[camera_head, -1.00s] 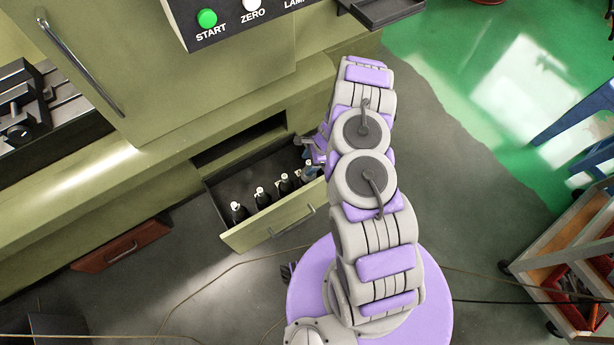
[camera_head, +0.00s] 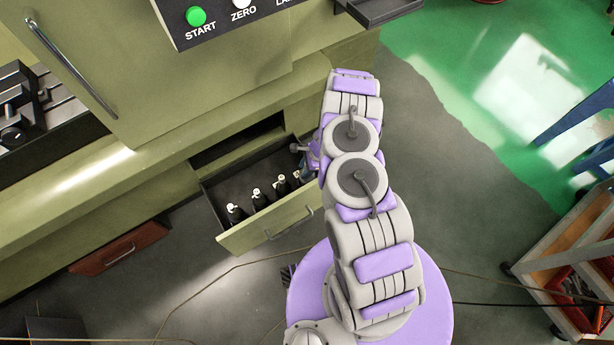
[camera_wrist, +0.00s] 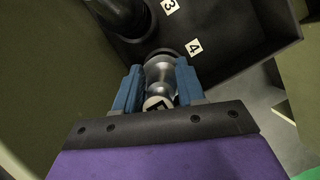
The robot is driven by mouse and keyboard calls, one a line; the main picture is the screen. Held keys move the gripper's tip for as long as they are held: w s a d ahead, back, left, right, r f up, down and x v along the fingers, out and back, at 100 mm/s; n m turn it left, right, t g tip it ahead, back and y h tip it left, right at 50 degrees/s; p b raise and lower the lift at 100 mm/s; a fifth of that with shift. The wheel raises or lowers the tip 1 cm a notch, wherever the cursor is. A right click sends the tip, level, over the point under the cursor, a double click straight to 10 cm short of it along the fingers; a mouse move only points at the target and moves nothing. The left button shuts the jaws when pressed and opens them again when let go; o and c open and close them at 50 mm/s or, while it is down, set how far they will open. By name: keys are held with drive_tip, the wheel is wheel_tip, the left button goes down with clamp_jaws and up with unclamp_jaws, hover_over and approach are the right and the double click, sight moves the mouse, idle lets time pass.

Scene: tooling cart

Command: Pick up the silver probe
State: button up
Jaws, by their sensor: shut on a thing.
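The silver probe (camera_wrist: 160,75) is a shiny, rounded metal piece with a pale marked end, between the two blue fingers of my gripper (camera_wrist: 157,88) in the wrist view. The fingers are shut on it from both sides. It is over the drawer, near the label 4 (camera_wrist: 194,46). I cannot tell whether its lower end is clear of the drawer floor. In the head view my gripper (camera_head: 308,163) is at the right end of the open drawer (camera_head: 272,231), largely hidden by my arm.
Several dark probes with pale tops stand in a row in the drawer, one at the front left (camera_head: 235,213). A dark probe (camera_wrist: 125,15) is close by in the wrist view, near the label 3 (camera_wrist: 169,6). The green cabinet (camera_head: 200,85) rises behind the drawer.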

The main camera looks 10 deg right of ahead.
drive_tip(key=shift+a, duration=0.25)
clamp_jaws()
drive_tip(key=shift+d, duration=0.1)
idle(0.5)
